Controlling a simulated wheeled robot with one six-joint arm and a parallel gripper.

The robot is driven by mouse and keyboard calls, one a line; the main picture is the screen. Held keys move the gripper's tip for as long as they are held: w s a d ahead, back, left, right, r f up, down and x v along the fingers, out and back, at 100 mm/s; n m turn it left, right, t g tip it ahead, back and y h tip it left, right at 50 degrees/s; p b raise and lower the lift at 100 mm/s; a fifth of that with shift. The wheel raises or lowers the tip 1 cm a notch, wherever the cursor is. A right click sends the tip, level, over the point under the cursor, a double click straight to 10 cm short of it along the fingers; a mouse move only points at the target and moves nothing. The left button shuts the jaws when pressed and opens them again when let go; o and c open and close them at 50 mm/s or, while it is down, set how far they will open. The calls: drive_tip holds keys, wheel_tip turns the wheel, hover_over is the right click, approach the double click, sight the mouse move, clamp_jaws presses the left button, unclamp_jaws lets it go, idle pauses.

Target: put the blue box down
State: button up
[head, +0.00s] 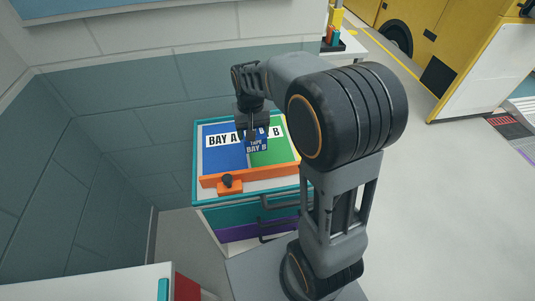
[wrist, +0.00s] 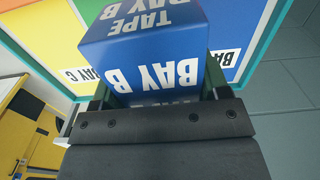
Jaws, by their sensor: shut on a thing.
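The blue box (head: 257,146), labelled TAPE and BAY B in white, is in my gripper (head: 253,128) over the cabinet top. It fills the upper middle of the wrist view (wrist: 145,45), with my gripper (wrist: 157,92) shut on its sides. Below it lie coloured fields: a blue one (head: 222,158) labelled BAY A at left and a green one (head: 275,150) at right, its label partly hidden by my gripper. The box appears over the border of these fields. I cannot tell whether its underside touches the surface.
The cabinet has a teal rim (head: 198,170), an orange front strip (head: 248,174) and an orange block with a black knob (head: 228,182). A wall (head: 125,120) stands close behind and left. A yellow vehicle (head: 425,40) is at the back right; open floor (head: 450,200) lies right.

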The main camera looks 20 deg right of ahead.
drive_tip(key=shift+s+a+f+b, duration=0.1)
drive_tip(key=shift+s+f+b, duration=0.1)
drive_tip(key=shift+s+b, duration=0.9)
drive_tip(key=w+f, duration=0.3)
drive_tip(key=w, duration=0.1)
drive_tip(key=w+f, duration=0.3)
drive_tip(key=w, duration=0.2)
drive_tip(key=w+d+f+p, duration=0.1)
drive_tip(key=w+f, duration=0.2)
drive_tip(key=w, duration=0.1)
drive_tip(key=shift+w+f, duration=0.15)
drive_tip(key=shift+w, duration=0.25)
drive_tip(key=shift+w+f, duration=0.15)
drive_tip(key=shift+f, duration=1.55)
drive_tip(key=shift+f, duration=0.15)
drive_tip(key=o, duration=1)
